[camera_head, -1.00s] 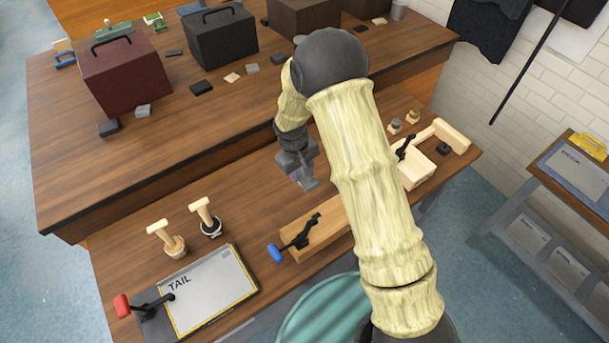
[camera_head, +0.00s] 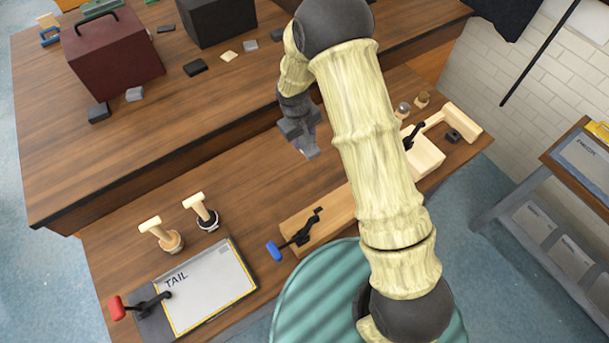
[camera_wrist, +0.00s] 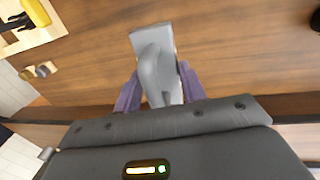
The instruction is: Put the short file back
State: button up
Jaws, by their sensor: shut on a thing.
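My gripper (camera_head: 305,145) is over the front strip of the wooden bench, near its middle. In the wrist view its two purple fingers (camera_wrist: 160,92) are shut on a smooth grey thing (camera_wrist: 153,62) with a flat, squared end and a rounded ridge. It fits the short file, but I cannot make out file teeth or its full shape. In the head view the gripper and wrist hide most of it. The wrist view shows bare brown wood beyond the held thing; I cannot tell how high it is above it.
The TAIL board (camera_head: 210,285) and two wooden-handled tools (camera_head: 160,236) stand left. A pale wooden fixture (camera_head: 425,158) is right. The raised back shelf carries a maroon box (camera_head: 112,60). Bench between is clear.

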jog(key=shift+s+f+b, duration=0.2)
jog(key=shift+f+b, duration=0.3)
jog(key=shift+f, duration=0.05)
jog(key=shift+s+f+b, duration=0.2)
jog(key=shift+f+b, duration=0.25)
jog(key=shift+f, duration=0.05)
notch_tip(320, 180, down, 7)
jog(key=b, duration=0.7)
jog(key=shift+w, duration=0.1)
jog(key=shift+f+p, duration=0.75)
jog(key=shift+f, duration=2.2)
jog(key=shift+f+p, duration=0.6)
jog(key=shift+f, duration=1.45)
